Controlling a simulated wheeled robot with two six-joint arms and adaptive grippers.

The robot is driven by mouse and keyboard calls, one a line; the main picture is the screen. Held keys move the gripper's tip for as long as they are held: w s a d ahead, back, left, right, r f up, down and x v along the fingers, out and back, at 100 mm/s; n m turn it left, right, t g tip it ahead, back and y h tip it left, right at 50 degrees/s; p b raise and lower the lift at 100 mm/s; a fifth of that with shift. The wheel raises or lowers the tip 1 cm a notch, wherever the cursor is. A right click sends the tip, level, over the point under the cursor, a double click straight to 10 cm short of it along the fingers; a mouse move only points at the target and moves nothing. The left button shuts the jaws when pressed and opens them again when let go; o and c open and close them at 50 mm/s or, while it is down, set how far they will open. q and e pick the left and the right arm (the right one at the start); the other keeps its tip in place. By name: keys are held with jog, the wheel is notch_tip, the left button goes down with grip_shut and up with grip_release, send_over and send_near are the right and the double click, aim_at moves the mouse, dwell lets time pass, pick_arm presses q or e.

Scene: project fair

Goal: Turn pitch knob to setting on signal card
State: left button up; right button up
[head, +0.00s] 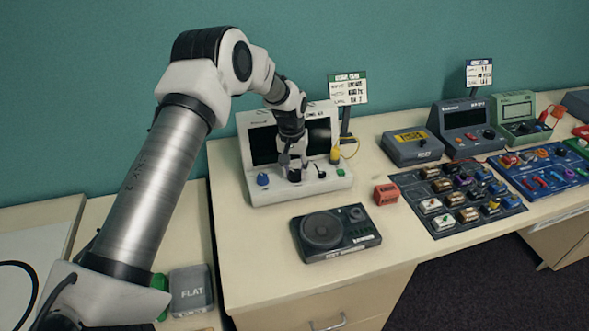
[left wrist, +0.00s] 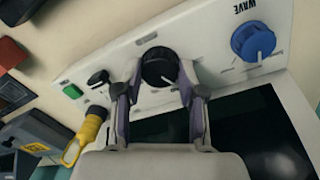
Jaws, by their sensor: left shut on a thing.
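The black knob (left wrist: 158,66), taken to be the pitch knob, is on the front panel of a white box with a dark screen (head: 262,146). My left gripper (head: 293,172) reaches down to that panel. In the left wrist view its two fingers (left wrist: 160,84) are shut on the black knob, one on each side. A white pointer mark shows on the knob, but its label and scale are too hidden to read. The signal card (head: 348,89), with a green header, stands behind the box; its text is too small to read. My right gripper is not in view.
On the same panel are a blue knob (left wrist: 253,40) marked WAVE, a black switch (left wrist: 97,77) and a green button (left wrist: 72,91). A yellow plug (left wrist: 87,132) is beside them. A dark speaker unit (head: 336,233) and a red block (head: 386,194) are on the table in front.

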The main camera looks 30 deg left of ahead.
pick_arm(q)
jog(key=m, duration=0.5)
jog(key=shift+s+f+m, duration=0.1)
jog(key=shift+f+m, duration=0.15)
jog(key=shift+m, duration=0.05)
jog(key=m, duration=0.4)
jog(key=shift+g+b, duration=0.3)
jog(key=shift+b, duration=0.05)
jog(key=m, duration=1)
jog(key=shift+d+f, duration=0.1)
jog(key=o, duration=1.1)
jog(key=shift+o, duration=0.2)
jog(key=shift+w+d, duration=0.1)
jog(key=shift+w, duration=0.15)
